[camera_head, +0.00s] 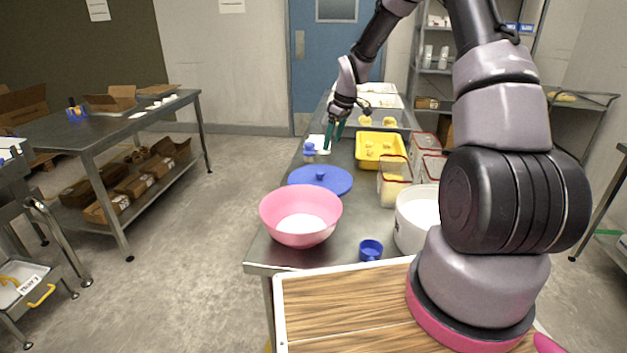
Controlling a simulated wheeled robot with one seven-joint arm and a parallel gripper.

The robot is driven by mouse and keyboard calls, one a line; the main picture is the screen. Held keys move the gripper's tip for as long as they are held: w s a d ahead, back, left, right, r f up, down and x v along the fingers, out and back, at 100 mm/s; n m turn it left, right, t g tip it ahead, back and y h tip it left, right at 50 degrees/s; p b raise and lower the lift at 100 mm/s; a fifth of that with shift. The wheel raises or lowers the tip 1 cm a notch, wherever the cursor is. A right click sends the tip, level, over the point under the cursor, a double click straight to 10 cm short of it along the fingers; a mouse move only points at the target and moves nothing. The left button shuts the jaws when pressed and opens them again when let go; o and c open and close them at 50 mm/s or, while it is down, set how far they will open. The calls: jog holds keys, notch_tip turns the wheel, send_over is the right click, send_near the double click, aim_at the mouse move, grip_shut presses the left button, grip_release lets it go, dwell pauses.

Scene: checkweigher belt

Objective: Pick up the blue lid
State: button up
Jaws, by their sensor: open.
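The blue lid (320,179) is a round disc with a small knob on top. It lies on the steel table behind the pink bowl (301,215). My gripper (332,142) is open, with green fingers pointing down, above the table farther back than the lid and slightly to its right. It is apart from the lid and I see nothing between the fingers. The bowl's rim comes close to the lid's front edge.
A small blue-topped item (309,151) stands left of my gripper. A yellow tray (380,147) with yellow pieces, several clear containers (394,183), a white tub (411,236) and a small blue cup (370,250) crowd the right side of the table.

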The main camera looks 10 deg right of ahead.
send_over(320, 172)
jog(key=s+d, duration=0.2)
jog(key=shift+n, duration=0.3)
jog(key=x, duration=0.5)
jog(key=s+x, duration=0.1)
jog(key=x, duration=0.1)
jog(key=shift+w+d+f, duration=0.1)
jog(key=shift+d+f, duration=0.25)
jog(key=shift+f, duration=0.2)
jog(key=shift+w+x, duration=0.15)
jog(key=shift+x, duration=1.2)
jog(key=shift+w+x, duration=0.1)
jog(key=shift+x, duration=1.25)
jog(key=shift+r, duration=0.1)
grip_shut()
